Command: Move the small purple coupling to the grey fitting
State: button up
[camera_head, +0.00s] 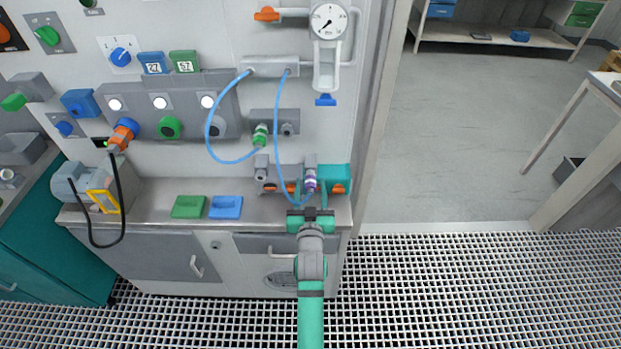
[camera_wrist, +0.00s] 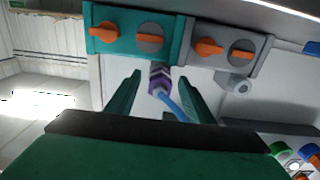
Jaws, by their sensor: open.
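The small purple coupling (camera_head: 310,180) has a pale band and sits at the teal valve block (camera_head: 341,172), with a blue hose on it. In the wrist view the coupling (camera_wrist: 157,74) lies between the tips of my gripper (camera_wrist: 162,80), near the teal block (camera_wrist: 110,39). My gripper (camera_head: 311,200) is open, with a visible gap on each side of the coupling. A bare grey fitting (camera_head: 261,170) stands left of it on the grey valve block (camera_head: 268,185); it also shows in the wrist view (camera_wrist: 238,86).
A green coupling (camera_head: 260,136) on another blue hose (camera_head: 211,134) sits above left, beside a second grey port (camera_head: 288,129). The purple coupling's hose loops down from a grey manifold (camera_head: 270,67). Green (camera_head: 188,207) and blue (camera_head: 226,207) blocks lie on the ledge.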

aim_at(310, 194)
jog(key=shift+c, duration=0.3)
grip_shut()
jog(key=shift+s, duration=0.1)
jog(key=shift+s, duration=2.9)
